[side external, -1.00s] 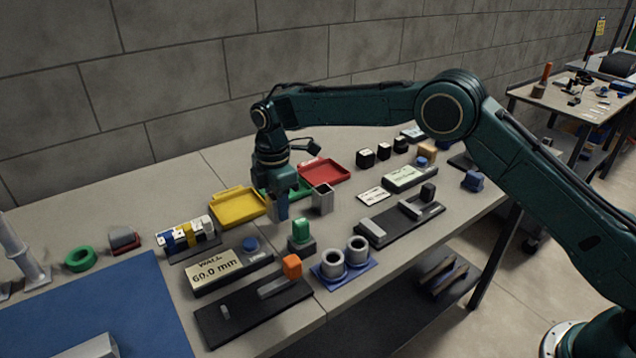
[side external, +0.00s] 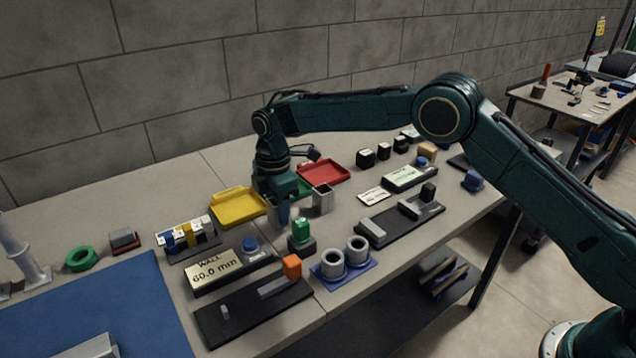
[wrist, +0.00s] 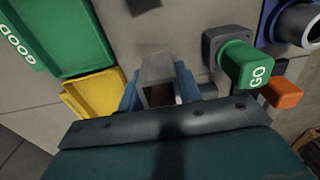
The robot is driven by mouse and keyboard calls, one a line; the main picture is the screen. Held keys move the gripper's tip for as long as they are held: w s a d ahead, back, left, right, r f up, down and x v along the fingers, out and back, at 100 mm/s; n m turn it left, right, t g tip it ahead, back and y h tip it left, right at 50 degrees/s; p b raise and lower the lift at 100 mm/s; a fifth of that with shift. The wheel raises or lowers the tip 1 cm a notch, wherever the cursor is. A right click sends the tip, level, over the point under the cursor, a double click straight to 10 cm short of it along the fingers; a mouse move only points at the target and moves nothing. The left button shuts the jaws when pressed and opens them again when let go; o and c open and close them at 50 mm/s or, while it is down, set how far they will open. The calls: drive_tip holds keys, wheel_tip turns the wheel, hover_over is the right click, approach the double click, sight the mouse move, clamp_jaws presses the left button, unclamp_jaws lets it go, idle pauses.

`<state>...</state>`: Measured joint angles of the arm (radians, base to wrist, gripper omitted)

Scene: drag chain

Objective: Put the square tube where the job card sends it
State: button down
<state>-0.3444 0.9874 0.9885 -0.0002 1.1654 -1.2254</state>
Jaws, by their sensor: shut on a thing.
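My gripper (side external: 282,213) is low over the bench, between the yellow tray (side external: 238,208) and the green GO block (side external: 301,230). In the wrist view its blue fingers (wrist: 158,93) are shut on a grey square tube (wrist: 157,68), whose hollow end faces the camera. In the side view the held tube is mostly hidden by the fingers, and I cannot tell whether it touches the bench. White cards (side external: 373,196) lie right of the gripper, their print too small to read. The green tray (wrist: 65,35) is marked GOOD; the red tray (side external: 325,172) stands behind.
A grey open-topped square box (side external: 322,198) stands close to the right of my gripper. A plate (side external: 217,270) reads WALL 60.0 mm. Two grey rings on a blue base (side external: 333,283) and a black slide fixture (side external: 400,222) stand nearby. The blue mat (side external: 110,305) has clear room.

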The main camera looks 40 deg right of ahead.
drive_tip(key=shift+f, duration=1.05)
idle(0.9)
drive_tip(key=c, duration=0.9)
unclamp_jaws()
drive_tip(key=shift+r, duration=0.1)
wheel_tip(320, 180, up, 14)
drive_tip(key=shift+f, duration=0.15)
